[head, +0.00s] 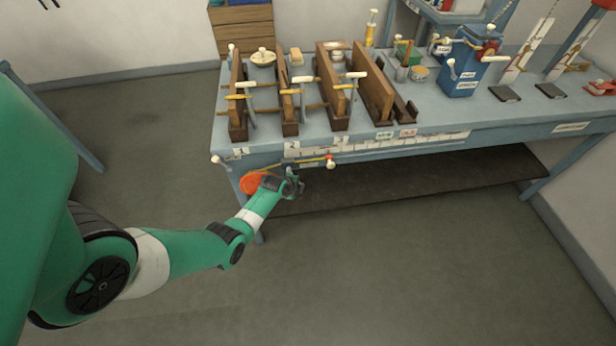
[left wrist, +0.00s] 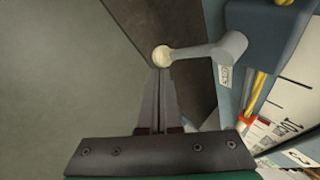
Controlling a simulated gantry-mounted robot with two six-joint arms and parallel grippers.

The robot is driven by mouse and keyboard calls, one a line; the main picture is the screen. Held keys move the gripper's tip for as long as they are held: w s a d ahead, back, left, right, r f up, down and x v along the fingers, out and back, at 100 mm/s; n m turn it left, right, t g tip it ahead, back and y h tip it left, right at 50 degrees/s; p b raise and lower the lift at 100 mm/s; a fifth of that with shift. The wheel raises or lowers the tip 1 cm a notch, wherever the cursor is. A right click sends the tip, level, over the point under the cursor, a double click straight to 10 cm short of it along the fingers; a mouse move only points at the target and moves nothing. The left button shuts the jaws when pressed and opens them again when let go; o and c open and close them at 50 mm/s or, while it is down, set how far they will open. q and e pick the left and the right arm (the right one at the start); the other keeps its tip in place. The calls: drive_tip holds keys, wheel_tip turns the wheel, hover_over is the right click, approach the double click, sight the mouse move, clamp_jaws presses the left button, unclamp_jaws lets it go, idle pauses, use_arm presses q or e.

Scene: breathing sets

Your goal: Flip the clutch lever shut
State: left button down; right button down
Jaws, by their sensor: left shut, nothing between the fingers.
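A grey lever (left wrist: 205,52) with a cream ball knob (left wrist: 162,56) sticks out from a dark blue block (left wrist: 268,35) in the left wrist view. A small label sits beside it, but I cannot read it, so I cannot be sure it is the clutch lever. My left gripper (left wrist: 160,76) is shut and empty, its fingertips appearing just below the knob; I cannot tell whether they touch. In the head view my left gripper (head: 296,184) is in front of the bench's front edge, left of a pale knob (head: 330,165). My right gripper is not in view.
The blue bench (head: 350,150) carries wooden racks, a blue vise-like device (head: 466,62) and small containers. An orange disc (head: 252,182) and a yellow rod (head: 295,165) are at its front edge. A dark mat (head: 400,185) lies below. The floor in front is clear.

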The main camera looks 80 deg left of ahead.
use_arm(q)
drive_tip(key=shift+r, duration=0.15)
idle(0.6)
drive_tip(key=shift+r+p, duration=0.7)
drive_tip(key=shift+p, duration=0.05)
drive_tip(key=w+d+r+p, duration=0.2)
drive_tip(key=d+r+p, duration=0.5)
drive_tip(key=r, duration=0.3)
drive_tip(key=shift+w+d, duration=0.2)
drive_tip(key=shift+d, duration=0.3)
